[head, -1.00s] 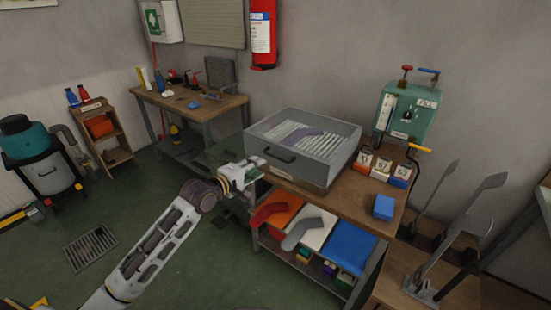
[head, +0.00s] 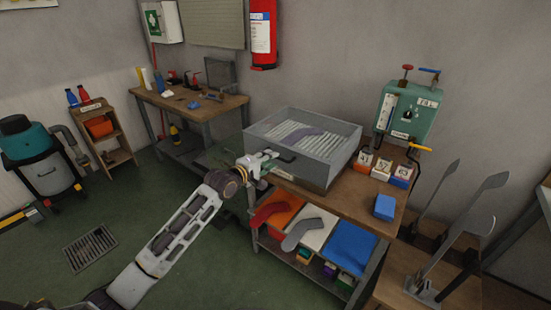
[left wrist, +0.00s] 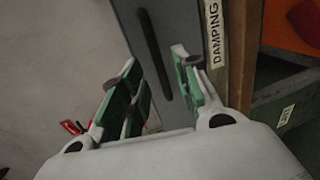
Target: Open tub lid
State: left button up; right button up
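The grey tub (head: 318,170) stands on the wooden bench and has a clear lid (head: 322,122) on top, which looks closed. Slatted contents and a dark grey sock-like shape show through the lid. A dark bar handle (head: 286,157) is on the tub's front face; it also shows in the left wrist view (left wrist: 154,52). My left gripper (head: 270,160) is at that front face, close to the handle. In the left wrist view its green-padded fingers (left wrist: 160,68) are apart, with the handle seen between them. I cannot tell whether they touch it. My right gripper is not in view.
The bench (head: 345,206) carries small labelled boxes (head: 382,168) and a blue block (head: 384,206) right of the tub. A green gauge box (head: 408,110) is behind. Colored bins (head: 350,246) with socks sit below. Metal foot forms (head: 455,235) stand at right.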

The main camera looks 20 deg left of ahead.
pick_arm(q)
jog(key=x, duration=0.4)
jog(key=shift+w, duration=0.1)
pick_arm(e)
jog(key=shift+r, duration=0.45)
pick_arm(q)
jog(key=shift+f, duration=0.1)
grip_shut()
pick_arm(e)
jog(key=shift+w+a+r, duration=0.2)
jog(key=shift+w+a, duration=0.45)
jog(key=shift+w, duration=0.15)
